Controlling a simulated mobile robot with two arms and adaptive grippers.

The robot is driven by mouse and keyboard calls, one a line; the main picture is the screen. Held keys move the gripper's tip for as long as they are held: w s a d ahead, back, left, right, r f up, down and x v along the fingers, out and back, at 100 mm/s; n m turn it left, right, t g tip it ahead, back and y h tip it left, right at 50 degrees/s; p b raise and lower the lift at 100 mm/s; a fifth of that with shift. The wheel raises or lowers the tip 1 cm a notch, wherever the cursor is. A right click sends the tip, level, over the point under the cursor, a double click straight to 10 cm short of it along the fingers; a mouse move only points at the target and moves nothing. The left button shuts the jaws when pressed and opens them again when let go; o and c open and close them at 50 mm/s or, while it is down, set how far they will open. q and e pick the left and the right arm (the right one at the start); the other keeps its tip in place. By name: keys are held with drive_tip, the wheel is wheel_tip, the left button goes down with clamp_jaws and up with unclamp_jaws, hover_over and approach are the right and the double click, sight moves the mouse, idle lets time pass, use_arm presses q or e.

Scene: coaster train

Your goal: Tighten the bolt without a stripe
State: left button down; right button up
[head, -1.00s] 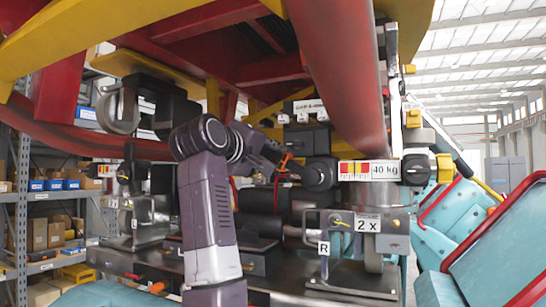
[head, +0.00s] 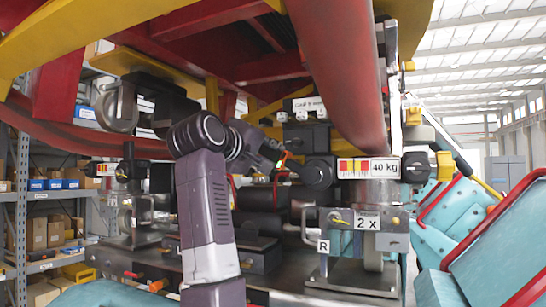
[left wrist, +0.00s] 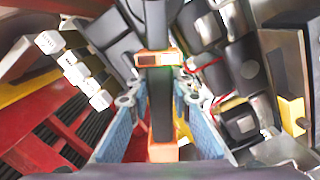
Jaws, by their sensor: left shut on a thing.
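My left gripper (left wrist: 160,125) is shut on a black and orange wrench-like tool (left wrist: 160,100). In the left wrist view the blue-grey fingers stand on either side of its black handle, and a small display in an orange frame sits farther up. The tool's far end runs out of the top of that picture. In the head view my left gripper (head: 272,152) is small and partly hidden by my arm, beside the machinery under the red beam. I cannot make out the bolt without a stripe or whether the tool sits on a bolt. My right gripper is not in view.
A thick red tube (head: 340,75) slants down close to my left gripper. A 40 kg label (head: 385,169) and a 2 x sign (head: 367,222) mark metal assemblies at right. Turquoise seats (head: 500,235) stand right, a storage shelf (head: 45,195) left.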

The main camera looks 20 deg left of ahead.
use_arm(q)
drive_tip(key=shift+s+a+r+b, duration=0.15)
drive_tip(key=shift+s+b, duration=0.35)
drive_tip(key=shift+s, duration=0.4)
drive_tip(key=shift+s+d+r+b, duration=0.1)
drive_tip(key=shift+s+b, duration=0.4)
drive_tip(key=shift+s, duration=0.4)
drive_tip(key=shift+s+r, duration=0.1)
drive_tip(key=shift+s, duration=0.35)
drive_tip(key=shift+w+a, duration=0.1)
drive_tip(key=shift+a, duration=0.05)
